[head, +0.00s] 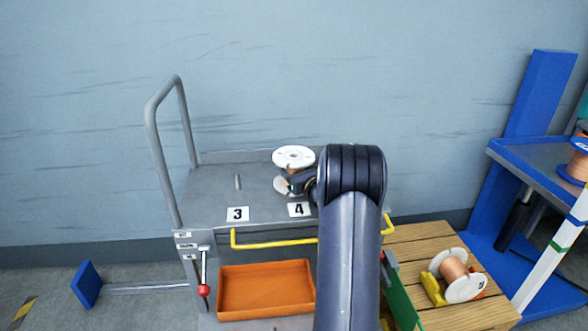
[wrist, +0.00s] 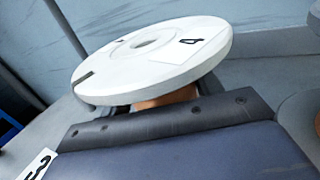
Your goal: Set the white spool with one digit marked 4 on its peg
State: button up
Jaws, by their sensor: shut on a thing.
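The white spool (head: 294,157) with copper wire is at the back of the grey cart top, above the label 4 (head: 299,209). Its axis is roughly upright, slightly tilted in the picture. My gripper (head: 291,177) is shut on its copper core, between the two white flanges. In the wrist view the upper flange of the white spool (wrist: 150,58) shows a single digit 4, a centre hole and a dark mark at its rim. The peg behind label 4 is not visible. I cannot tell whether the spool is around it or above it.
A bare peg (head: 238,181) stands behind label 3 (head: 237,214), left of the spool. An orange bin (head: 266,288) is below the cart top. Another copper spool (head: 455,277) lies on a wooden pallet at right. A blue rack (head: 530,170) stands at far right.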

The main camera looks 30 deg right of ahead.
jog(key=shift+f, duration=0.25)
jog(key=o, duration=1.5)
jog(key=shift+c, duration=0.2)
jog(key=s, duration=0.3)
jog(key=s+p, duration=0.1)
jog(key=s, duration=0.3)
jog(key=s+p, duration=0.1)
jog(key=s, duration=0.3)
jog(key=shift+a, duration=0.3)
jog(key=shift+w, duration=0.1)
jog(key=w, duration=0.3)
jog(key=w+b, duration=0.1)
jog(key=w, duration=0.3)
jog(key=w+b, duration=0.1)
jog(key=w, duration=0.2)
jog(key=shift+w+d, duration=0.3)
jog(key=shift+w+r+p, duration=0.1)
jog(key=shift+r+p, duration=0.15)
jog(key=shift+p, duration=0.05)
